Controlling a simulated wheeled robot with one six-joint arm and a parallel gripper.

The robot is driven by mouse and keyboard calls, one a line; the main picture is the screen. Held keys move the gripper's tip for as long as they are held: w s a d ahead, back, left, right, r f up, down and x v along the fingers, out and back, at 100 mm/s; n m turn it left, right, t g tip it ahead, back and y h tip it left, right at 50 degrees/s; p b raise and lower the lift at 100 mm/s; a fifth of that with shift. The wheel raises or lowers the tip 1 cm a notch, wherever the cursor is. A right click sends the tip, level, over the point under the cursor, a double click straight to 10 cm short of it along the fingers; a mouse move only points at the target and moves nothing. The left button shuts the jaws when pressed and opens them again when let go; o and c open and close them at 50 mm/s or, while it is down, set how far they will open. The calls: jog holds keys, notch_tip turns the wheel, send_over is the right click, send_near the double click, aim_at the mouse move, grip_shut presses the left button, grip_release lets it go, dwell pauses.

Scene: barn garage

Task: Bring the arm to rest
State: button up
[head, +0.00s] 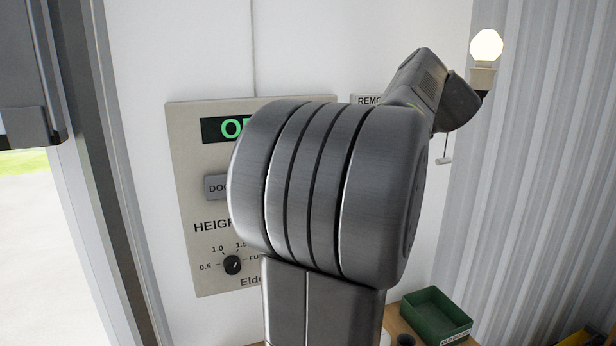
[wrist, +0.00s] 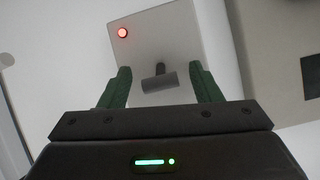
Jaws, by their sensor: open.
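My arm fills the middle of the head view, with its thick joint in front of the wall panel and a narrower link reaching up to the right. My gripper is hidden in the head view. In the wrist view my gripper (wrist: 160,67) shows two dark green fingers spread apart, with nothing held between them. Beyond the fingers is a pale box (wrist: 180,40) with a lit red lamp (wrist: 122,33) and a dark T-shaped handle (wrist: 157,79). The handle appears between the fingers; I cannot tell how far away it is.
A beige control panel (head: 187,150) with a green display (head: 212,130) and a height knob (head: 232,264) is partly covered by my arm. A glowing bulb (head: 486,48) is at the upper right. A green bin (head: 436,315) sits on a wooden surface at lower right. A doorway opens at left.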

jog(key=shift+s, duration=0.1)
jog(key=b+v, duration=0.3)
jog(key=v, duration=1.1)
jog(key=p+x, duration=0.2)
jog(key=x, duration=1.2)
jog(key=shift+f+p, duration=0.2)
jog(key=shift+p, duration=0.1)
jog(key=shift+s+d+f+t+y+b, duration=0.15)
jog(key=shift+t+b, duration=0.2)
jog(key=shift+t, duration=0.2)
jog(key=shift+a+f+t+y+b, duration=0.15)
jog(key=shift+t+b, duration=0.2)
jog(key=shift+t, duration=0.2)
jog(key=s+d+f+t+y+b, duration=0.3)
jog(key=s+f+t+b, duration=0.3)
jog(key=b, duration=0.5)
jog(key=shift+s+d+f+t, duration=0.2)
jog(key=shift+s+t, duration=0.5)
jog(key=shift+s, duration=0.55)
